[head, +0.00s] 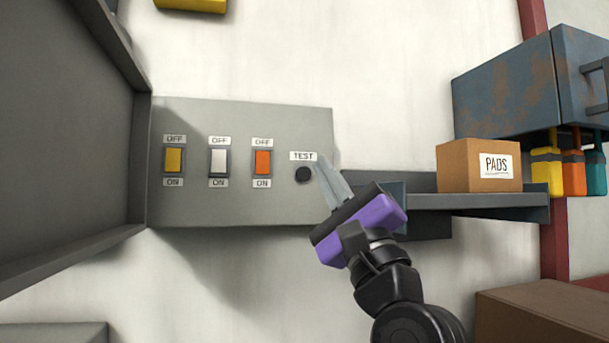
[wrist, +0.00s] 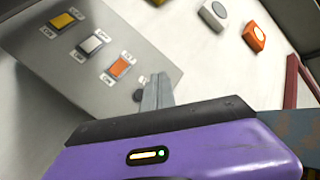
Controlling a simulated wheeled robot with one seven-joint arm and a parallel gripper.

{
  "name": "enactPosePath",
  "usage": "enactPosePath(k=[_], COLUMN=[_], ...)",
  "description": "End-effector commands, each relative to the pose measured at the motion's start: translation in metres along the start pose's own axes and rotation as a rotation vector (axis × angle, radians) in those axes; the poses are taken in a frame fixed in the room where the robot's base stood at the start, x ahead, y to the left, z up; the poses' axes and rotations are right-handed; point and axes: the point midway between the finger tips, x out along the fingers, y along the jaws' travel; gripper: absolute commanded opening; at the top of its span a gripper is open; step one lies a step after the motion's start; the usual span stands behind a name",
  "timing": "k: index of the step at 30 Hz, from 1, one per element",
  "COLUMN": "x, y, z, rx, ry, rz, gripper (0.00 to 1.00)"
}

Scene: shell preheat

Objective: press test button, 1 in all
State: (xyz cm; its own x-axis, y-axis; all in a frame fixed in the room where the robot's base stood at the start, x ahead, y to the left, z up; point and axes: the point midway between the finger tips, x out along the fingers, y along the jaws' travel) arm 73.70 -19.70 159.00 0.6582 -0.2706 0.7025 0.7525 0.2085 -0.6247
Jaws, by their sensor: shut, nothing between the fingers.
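The test button (head: 304,175) is a small round dark button under a white TEST label (head: 303,156), at the right side of a grey panel (head: 240,205). In the wrist view the button (wrist: 138,95) shows just left of my fingertips. My gripper (head: 322,165) is purple and black with grey fingers. The fingers are together with nothing between them. In the head view the tips appear just right of the button; I cannot tell whether they touch the panel. The fingers also show in the wrist view (wrist: 158,82).
Yellow (head: 174,160), white (head: 218,162) and orange (head: 262,162) rocker switches with OFF/ON labels sit left of the button. An open grey door (head: 70,130) stands at left. A shelf (head: 470,202) holding a PADS box (head: 470,165) is right of my gripper.

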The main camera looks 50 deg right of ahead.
Motion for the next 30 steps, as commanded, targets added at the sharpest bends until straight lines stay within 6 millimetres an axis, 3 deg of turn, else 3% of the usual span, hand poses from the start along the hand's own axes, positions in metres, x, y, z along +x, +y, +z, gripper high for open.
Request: enactPosePath(k=[18,30], x=[0.050,0.058], y=[0.037,0.042], z=[-0.037,-0.042], rx=[0.000,-0.001], ry=[0.000,0.000], rz=[0.000,-0.001], gripper=[0.00,0.00])
